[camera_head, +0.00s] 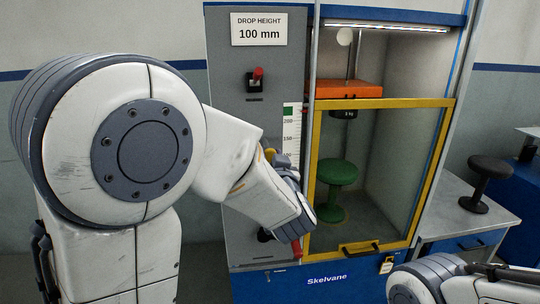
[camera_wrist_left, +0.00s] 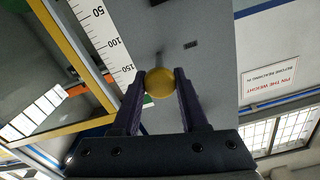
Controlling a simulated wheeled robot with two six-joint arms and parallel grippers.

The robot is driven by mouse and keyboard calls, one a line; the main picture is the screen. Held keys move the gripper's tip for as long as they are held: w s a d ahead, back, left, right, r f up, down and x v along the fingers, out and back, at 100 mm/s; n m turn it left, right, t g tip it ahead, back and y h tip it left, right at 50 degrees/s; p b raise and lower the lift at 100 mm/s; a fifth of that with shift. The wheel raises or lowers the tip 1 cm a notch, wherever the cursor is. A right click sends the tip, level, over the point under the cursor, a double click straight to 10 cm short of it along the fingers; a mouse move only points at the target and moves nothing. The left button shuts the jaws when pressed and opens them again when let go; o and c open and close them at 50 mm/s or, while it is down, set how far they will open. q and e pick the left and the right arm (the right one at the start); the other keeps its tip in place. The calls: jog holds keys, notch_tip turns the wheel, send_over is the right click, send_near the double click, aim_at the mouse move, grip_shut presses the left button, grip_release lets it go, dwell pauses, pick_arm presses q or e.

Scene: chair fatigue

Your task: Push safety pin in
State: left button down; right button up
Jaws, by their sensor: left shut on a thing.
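A yellow ball knob (camera_wrist_left: 160,83), seemingly the safety pin's head, stands out from the grey panel (camera_wrist_left: 205,15) on a thin shaft. In the left wrist view my left gripper (camera_wrist_left: 160,74) is shut on this knob, one dark finger on each side. In the head view my left forearm and wrist hide most of the gripper. A small yellow bit (camera_head: 269,154) shows just above the forearm, by the scale. How deep the shaft sits in the panel cannot be told. My right gripper is not in view.
A red-topped switch (camera_head: 257,74) sits higher on the panel. To the right, a yellow-framed guard (camera_head: 376,104) encloses an orange weight (camera_head: 345,90) above a green stool (camera_head: 337,172). A black stool (camera_head: 489,166) stands on the grey bench (camera_head: 455,212).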

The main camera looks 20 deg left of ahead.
pick_arm(q)
jog(key=x, duration=0.3)
jog(key=shift+w+a, duration=0.2)
jog(key=shift+w, duration=0.15)
jog(key=shift+c, duration=2.2)
grip_release()
jog(key=shift+s+d, duration=0.1)
jog(key=shift+s, duration=0.05)
jog(key=v, duration=1)
jog(key=shift+s, duration=0.1)
